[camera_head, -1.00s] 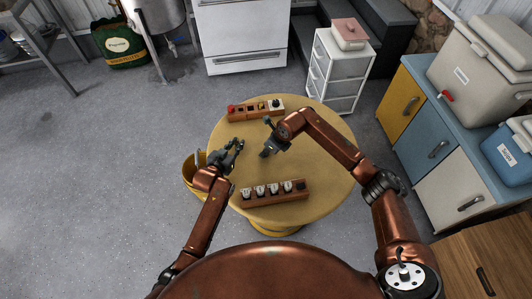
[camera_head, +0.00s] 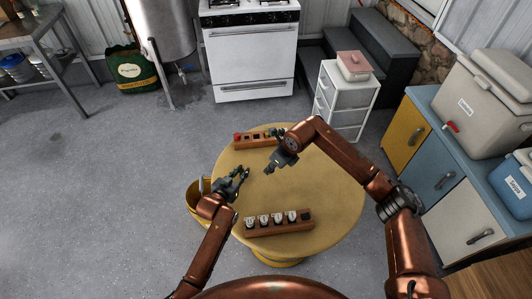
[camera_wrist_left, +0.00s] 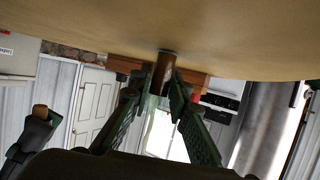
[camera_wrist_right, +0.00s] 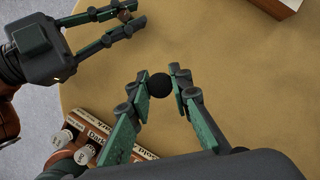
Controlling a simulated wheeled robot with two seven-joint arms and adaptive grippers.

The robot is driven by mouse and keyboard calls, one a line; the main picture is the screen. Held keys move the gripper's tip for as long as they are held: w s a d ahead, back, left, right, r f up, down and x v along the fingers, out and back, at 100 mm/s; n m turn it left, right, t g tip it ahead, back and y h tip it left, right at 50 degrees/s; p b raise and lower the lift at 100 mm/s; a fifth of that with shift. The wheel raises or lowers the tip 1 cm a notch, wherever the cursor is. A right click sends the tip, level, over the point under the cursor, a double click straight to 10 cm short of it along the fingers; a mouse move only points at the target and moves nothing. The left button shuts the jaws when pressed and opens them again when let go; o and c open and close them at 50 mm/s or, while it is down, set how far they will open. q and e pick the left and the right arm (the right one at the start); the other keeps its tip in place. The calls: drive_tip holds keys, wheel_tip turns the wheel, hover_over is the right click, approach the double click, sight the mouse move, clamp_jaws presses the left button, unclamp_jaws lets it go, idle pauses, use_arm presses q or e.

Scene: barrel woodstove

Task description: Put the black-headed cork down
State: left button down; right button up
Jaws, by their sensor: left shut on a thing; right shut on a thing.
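My right gripper (camera_head: 268,170) is shut on the black-headed cork, whose round black head (camera_wrist_right: 159,84) shows between the fingertips in the right wrist view. Its brown end (camera_wrist_left: 40,110) shows at the left of the left wrist view. The cork is over the round table (camera_head: 335,195); the head view does not show whether it touches the top. My left gripper (camera_head: 245,171) is shut on a small brown cylinder (camera_wrist_left: 163,75) with a greyish end towards the table. It is to the left of my right gripper, fingers facing the table's middle.
A wooden rack (camera_head: 262,231) with several pale-headed pieces and labels stands at the table's front. Another wooden rack (camera_head: 258,138) with a red piece stands at the back, partly hidden by my right arm. The table between the racks is largely clear.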

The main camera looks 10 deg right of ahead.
drive_tip(key=shift+s+r, duration=0.1)
drive_tip(key=shift+r, duration=0.25)
drive_tip(key=s, duration=0.3)
approach(268, 189)
drive_tip(key=x, duration=0.5)
drive_tip(key=shift+w+f, duration=0.15)
drive_tip(key=shift+f, duration=0.05)
drive_tip(key=shift+f, duration=0.1)
drive_tip(key=o, duration=0.8)
drive_tip(key=shift+c, duration=0.2)
